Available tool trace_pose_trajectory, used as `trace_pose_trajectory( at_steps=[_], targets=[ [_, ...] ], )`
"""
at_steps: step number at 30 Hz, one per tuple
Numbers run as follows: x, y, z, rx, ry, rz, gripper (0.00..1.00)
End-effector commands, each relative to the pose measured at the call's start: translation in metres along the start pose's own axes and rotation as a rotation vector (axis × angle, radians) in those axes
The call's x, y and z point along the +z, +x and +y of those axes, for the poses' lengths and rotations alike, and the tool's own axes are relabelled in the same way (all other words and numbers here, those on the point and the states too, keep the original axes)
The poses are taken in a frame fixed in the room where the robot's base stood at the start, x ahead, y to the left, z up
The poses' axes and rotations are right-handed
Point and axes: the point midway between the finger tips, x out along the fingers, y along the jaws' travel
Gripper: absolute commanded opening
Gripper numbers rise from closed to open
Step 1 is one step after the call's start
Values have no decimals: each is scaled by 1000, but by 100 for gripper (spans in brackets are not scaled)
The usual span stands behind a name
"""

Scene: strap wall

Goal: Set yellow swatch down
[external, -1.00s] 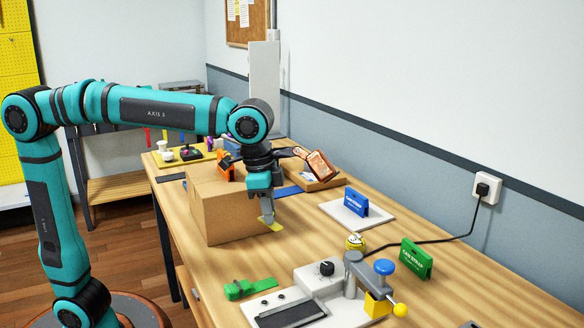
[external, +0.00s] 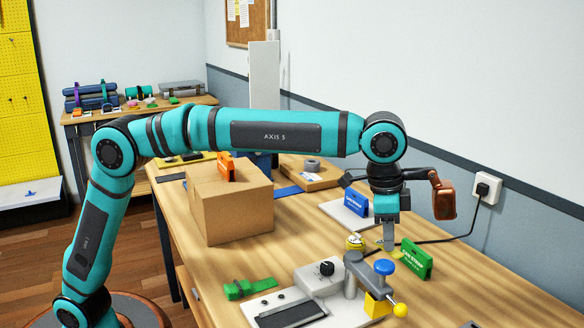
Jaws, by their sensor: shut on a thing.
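My gripper (external: 388,244) points down over the right part of the workbench (external: 290,240), between a yellow tape roll (external: 355,242) and a green labelled block (external: 416,259). It is shut on the yellow swatch (external: 395,254), a small flat piece showing at the fingertips. Part of the swatch is hidden by the fingers and the green block. I cannot tell whether the swatch touches the bench.
A clamp device with a blue knob (external: 384,267) stands just in front of my gripper. A blue block (external: 355,201) on a white plate is behind it. A black cable (external: 450,239) runs to the wall socket. A cardboard box (external: 229,205) is at left.

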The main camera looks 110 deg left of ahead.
Motion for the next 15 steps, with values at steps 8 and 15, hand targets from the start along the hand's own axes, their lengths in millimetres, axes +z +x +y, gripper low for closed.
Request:
trace_pose_trajectory(
  at_steps=[8, 15],
  targets=[
    [-51, 26, 16, 5, 34, -1, 0],
    [-65, 38, 21, 7, 45, 0, 0]
  ],
)
